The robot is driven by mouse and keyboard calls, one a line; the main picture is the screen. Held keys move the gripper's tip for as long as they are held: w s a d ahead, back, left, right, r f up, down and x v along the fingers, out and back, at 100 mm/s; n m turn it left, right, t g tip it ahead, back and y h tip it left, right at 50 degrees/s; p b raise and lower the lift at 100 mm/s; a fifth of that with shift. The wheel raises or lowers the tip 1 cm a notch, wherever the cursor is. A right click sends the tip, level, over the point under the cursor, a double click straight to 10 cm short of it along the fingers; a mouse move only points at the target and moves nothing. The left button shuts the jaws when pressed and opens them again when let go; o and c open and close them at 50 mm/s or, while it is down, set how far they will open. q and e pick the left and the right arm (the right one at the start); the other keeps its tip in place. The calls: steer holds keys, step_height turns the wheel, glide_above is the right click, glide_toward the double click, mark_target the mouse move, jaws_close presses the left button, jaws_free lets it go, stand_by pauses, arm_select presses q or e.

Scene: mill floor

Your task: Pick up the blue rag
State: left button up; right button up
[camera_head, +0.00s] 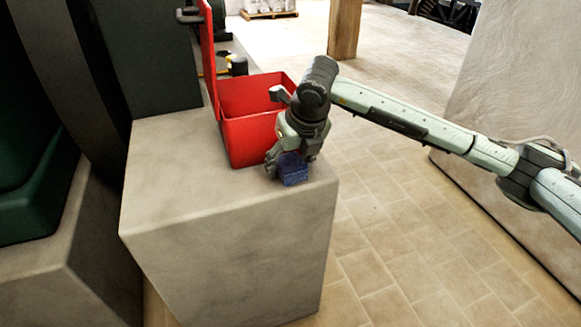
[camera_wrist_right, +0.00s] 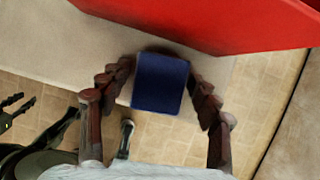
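The blue rag (camera_head: 293,169) is a small dark blue folded block at the front right edge of the stone counter, beside the red box. My right gripper (camera_head: 282,164) reaches down over it from above. In the right wrist view the rag (camera_wrist_right: 161,82) lies between the two fingers of my right gripper (camera_wrist_right: 161,74), with a thin gap at each side. The fingers look open around it, and I see no clear contact. The rag's underside is hidden. My left gripper is not in the head view; a dark pronged shape at the wrist view's left edge may be it.
The open red box (camera_head: 248,143) stands on the stone counter (camera_head: 170,185) just behind the rag, its lid raised. A yellow and black item (camera_head: 237,65) lies farther back. A wooden post (camera_head: 344,30) stands behind. The tiled floor (camera_head: 400,235) right of the counter is clear.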

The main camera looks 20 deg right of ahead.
mark_target(290, 162)
steer(key=c, duration=0.9)
steer(key=shift+o, duration=0.2)
steer(key=shift+r, duration=0.1)
